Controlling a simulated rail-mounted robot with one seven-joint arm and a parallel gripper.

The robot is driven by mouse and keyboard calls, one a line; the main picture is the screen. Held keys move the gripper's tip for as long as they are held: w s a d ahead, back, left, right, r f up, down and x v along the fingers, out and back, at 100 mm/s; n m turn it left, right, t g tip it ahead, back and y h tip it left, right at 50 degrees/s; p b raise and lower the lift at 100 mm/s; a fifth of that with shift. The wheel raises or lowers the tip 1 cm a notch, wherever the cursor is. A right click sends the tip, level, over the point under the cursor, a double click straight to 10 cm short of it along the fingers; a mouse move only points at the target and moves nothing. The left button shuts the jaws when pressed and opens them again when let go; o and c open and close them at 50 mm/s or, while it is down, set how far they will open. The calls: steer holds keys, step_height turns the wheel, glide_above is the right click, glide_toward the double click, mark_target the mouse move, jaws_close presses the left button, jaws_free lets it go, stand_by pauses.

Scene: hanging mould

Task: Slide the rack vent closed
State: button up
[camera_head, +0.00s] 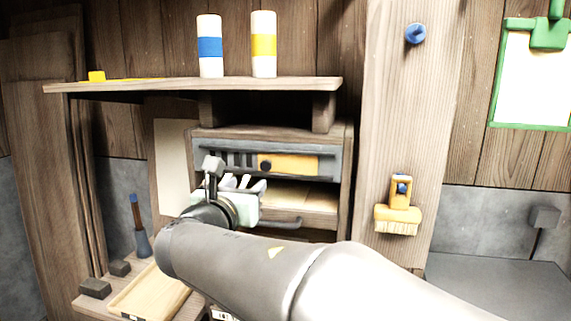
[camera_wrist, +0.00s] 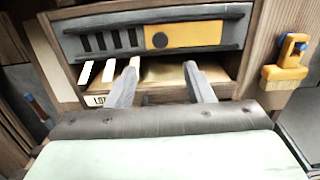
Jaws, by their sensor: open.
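The rack vent (camera_head: 268,161) is a grey framed panel across the top of the wooden rack, with dark slots at its left. A yellow sliding plate (camera_head: 290,163) with a dark round knob (camera_head: 265,165) covers its right part. In the wrist view the yellow plate (camera_wrist: 190,35), the knob (camera_wrist: 160,40) and several uncovered slots (camera_wrist: 115,40) show clearly. My gripper (camera_head: 252,182) is open and empty in front of the rack, just below the vent. In the wrist view its two fingers (camera_wrist: 160,75) point toward the rack, apart from the knob.
Below the vent is an open shelf bay (camera_head: 305,196) with a handle under it. A wooden shelf (camera_head: 180,87) above holds blue-banded (camera_head: 209,48) and yellow-banded (camera_head: 263,46) cylinders. A yellow brush (camera_head: 398,218) hangs on the post at right. A wooden tray (camera_head: 130,300) lies lower left.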

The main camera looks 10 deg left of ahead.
mark_target(265, 166)
steer(key=w+p, duration=0.3)
steer(key=w, duration=0.9)
steer(key=shift+w+a, duration=0.1)
steer(key=shift+w, duration=0.3)
jaws_close()
steer(key=shift+a, duration=0.1)
